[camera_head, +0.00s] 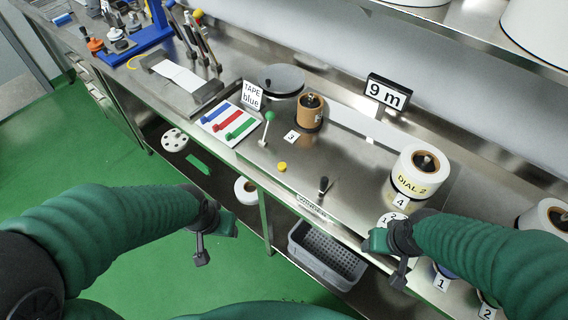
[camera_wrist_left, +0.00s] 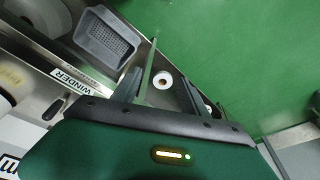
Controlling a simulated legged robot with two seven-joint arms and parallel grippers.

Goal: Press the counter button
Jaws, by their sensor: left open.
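A small yellow round button (camera_head: 282,167) sits on the steel bench top, near its front edge. A black sign reading "9 m" (camera_head: 386,92) stands at the back of the bench. I cannot tell from any label which part is the counter button. My left gripper (camera_head: 216,246) is open and empty, in front of the bench and apart from it, lower left of the yellow button. Its two spread fingers show in the left wrist view (camera_wrist_left: 160,88). My right gripper (camera_head: 388,262) is near the bench's front edge at right; its finger gap is unclear.
A green-knobbed lever (camera_head: 267,128) and a black-knobbed lever (camera_head: 323,186) stand on either side of the button. A "DIAL 2" roll (camera_head: 420,172) stands at right. A grey crate (camera_head: 327,254) sits below the bench. The green floor at left is open.

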